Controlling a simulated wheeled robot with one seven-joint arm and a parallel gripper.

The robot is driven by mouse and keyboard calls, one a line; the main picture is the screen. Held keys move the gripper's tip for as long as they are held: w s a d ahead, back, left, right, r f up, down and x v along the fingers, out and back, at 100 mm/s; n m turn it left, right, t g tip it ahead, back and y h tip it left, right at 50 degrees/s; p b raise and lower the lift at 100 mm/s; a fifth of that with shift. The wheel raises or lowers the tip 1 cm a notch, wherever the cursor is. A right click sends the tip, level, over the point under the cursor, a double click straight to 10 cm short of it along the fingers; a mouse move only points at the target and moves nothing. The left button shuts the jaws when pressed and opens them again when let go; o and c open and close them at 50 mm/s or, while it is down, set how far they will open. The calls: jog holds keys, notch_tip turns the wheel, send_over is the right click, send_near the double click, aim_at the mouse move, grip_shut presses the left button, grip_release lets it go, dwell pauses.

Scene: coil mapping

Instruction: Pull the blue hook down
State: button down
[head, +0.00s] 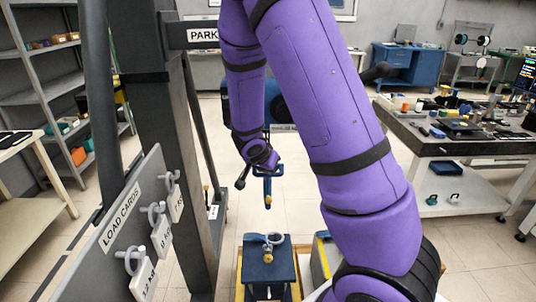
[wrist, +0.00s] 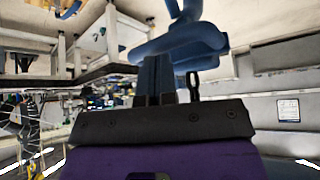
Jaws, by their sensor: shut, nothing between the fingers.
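The blue hook (head: 268,188) hangs in the middle of the head view, just below the end of my purple arm, with a small yellow tip at its lower end. In the wrist view, the blue hook (wrist: 185,40) is large and curved, just beyond my fingers. My gripper (wrist: 158,62) is shut, with nothing visible between its dark fingers. Its fingertips look close to the hook; I cannot tell whether they touch it. In the head view my gripper (head: 264,167) is small and partly hidden at the wrist's end.
A dark blue block (head: 268,272) with a ring and brass fitting stands below the hook. A grey upright (head: 170,150) and a load card panel (head: 125,215) stand left. A blue hoist body (head: 272,98) is partly hidden behind my arm. A cluttered workbench (head: 460,145) stands right.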

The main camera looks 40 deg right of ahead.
jog(key=shift+f, duration=1.35)
jog(key=s+a+r, duration=0.2)
jog(key=s+r, duration=0.2)
jog(key=shift+a, duration=0.4)
jog(key=shift+s, duration=0.1)
jog(key=s+a+r+n+y, duration=0.15)
jog(key=s+r, duration=0.25)
jog(key=r, duration=0.4)
jog(key=s+d+r+n, duration=0.1)
jog(key=s+r+n, duration=0.15)
jog(key=r, duration=0.55)
jog(key=s+a+r+n+t+y, duration=0.1)
jog(key=s+a+r+n+y, duration=0.1)
jog(key=s+a+r+n, duration=0.2)
jog(key=s+a+r+n+t+y, duration=0.1)
jog(key=s+a+r+n, duration=0.3)
jog(key=s, duration=0.7)
notch_tip(320, 180, up, 3)
jog(key=shift+s+a+f+n+y, duration=0.1)
jog(key=shift+s+a+n+y, duration=0.25)
jog(key=shift+a+y, duration=0.4)
jog(key=shift+w+d, duration=0.1)
jog(key=shift+d, duration=0.05)
dwell(1.3)
